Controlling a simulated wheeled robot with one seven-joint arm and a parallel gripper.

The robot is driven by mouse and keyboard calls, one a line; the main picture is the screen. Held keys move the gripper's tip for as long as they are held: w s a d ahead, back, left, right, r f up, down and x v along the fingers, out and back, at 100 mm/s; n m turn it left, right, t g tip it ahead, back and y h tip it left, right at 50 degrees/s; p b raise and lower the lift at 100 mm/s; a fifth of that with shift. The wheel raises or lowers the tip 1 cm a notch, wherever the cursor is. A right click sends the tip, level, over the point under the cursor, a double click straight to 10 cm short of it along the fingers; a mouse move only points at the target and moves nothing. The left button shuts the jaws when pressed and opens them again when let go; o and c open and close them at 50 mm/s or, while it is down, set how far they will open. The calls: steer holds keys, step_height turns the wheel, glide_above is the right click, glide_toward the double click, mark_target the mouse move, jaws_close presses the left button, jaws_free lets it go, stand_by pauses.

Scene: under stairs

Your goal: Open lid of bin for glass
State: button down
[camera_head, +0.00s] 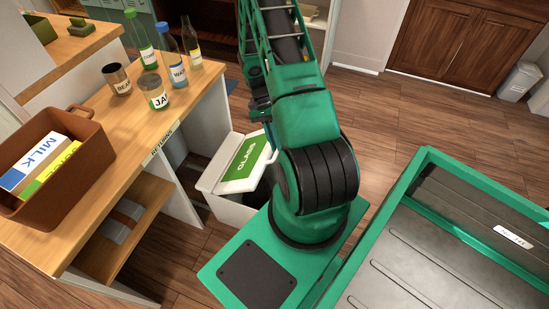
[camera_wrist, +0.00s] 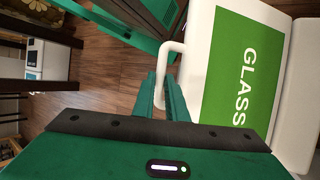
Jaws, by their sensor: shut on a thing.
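The white glass bin (camera_head: 236,212) stands on the floor beside the wooden counter. Its lid (camera_head: 212,176) carries a green GLASS label and is tilted up, with a dark gap showing beside it; my arm hides part of the bin. In the wrist view the lid (camera_wrist: 300,95) fills the right side, its label turned sideways. A white loop handle (camera_wrist: 171,47) sticks out from the lid's edge. My gripper (camera_wrist: 164,88) is shut on this handle. In the head view my gripper is mostly hidden by my arm.
The counter (camera_head: 95,175) holds labelled bottles (camera_head: 168,58), a jar (camera_head: 153,92), a can (camera_head: 117,79) and a brown basket (camera_head: 50,220) with cartons. A small white bin (camera_head: 520,80) stands by the far cabinet (camera_head: 450,45). The floor (camera_head: 400,120) between is clear.

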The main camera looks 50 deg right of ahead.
steer(key=w+a+r+g, duration=0.1)
steer(key=w+a+r, duration=0.1)
steer(key=w+r, duration=0.2)
steer(key=w+a+r+g, duration=0.1)
steer(key=w+r, duration=0.3)
steer(key=w, duration=0.4)
steer(key=shift+w+a+m+h, duration=0.25)
steer(key=shift+a+m+h, duration=0.05)
steer(key=shift+a, duration=0.4)
steer(key=c, duration=1.8)
jaws_free()
steer(key=shift+o, duration=0.2)
steer(key=v, duration=0.7)
steer(key=shift+w, duration=0.35)
